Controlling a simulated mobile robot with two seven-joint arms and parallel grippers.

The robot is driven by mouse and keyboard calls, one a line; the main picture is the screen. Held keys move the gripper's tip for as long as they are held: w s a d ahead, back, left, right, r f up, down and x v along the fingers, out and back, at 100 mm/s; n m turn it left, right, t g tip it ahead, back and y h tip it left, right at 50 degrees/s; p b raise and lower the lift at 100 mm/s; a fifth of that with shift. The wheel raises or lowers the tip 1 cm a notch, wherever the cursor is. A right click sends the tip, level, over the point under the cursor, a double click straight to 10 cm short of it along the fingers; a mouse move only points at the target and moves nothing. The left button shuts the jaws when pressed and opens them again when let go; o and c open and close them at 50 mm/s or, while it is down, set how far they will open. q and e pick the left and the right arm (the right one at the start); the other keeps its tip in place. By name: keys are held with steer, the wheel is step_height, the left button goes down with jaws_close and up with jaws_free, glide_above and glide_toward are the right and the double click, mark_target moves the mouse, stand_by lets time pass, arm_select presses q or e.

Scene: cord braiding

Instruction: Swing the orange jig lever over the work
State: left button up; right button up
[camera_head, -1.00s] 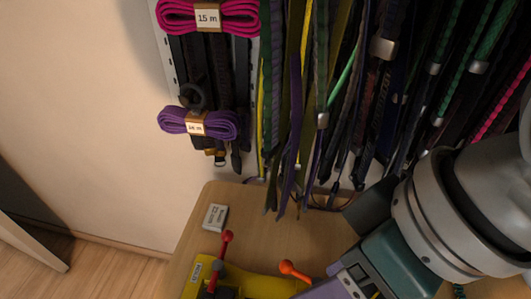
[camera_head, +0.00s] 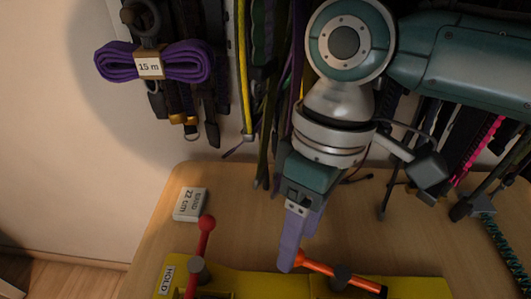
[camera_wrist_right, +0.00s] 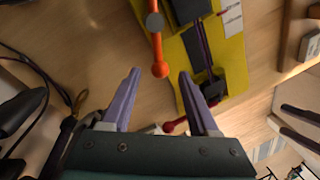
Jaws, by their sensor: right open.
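The orange jig lever (camera_head: 335,272) lies over the yellow jig (camera_head: 235,284), its round knob at the left end and its bar running right and down. It also shows in the right wrist view (camera_wrist_right: 157,42), knob toward me. My right gripper (camera_head: 290,266) points down at the knob, its purple fingers overlapping it in the head view. In the right wrist view the gripper (camera_wrist_right: 158,80) is open, with the knob near the fingertips in the gap between them. I cannot tell whether they touch. My left gripper is not in view.
A red-knobbed lever (camera_head: 205,238) stands on the jig left of the orange one. A small labelled block (camera_head: 191,204) lies on the wooden table (camera_head: 245,225). Cords hang on the wall behind, with a purple bundle (camera_head: 190,62) at left. Bare table lies behind the jig.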

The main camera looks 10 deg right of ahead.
steer(key=shift+s+a+f, duration=0.1)
steer(key=shift+a+f, duration=0.1)
steer(key=shift+f, duration=0.85)
steer(key=shift+c, duration=0.2)
jaws_close()
stand_by(0.4)
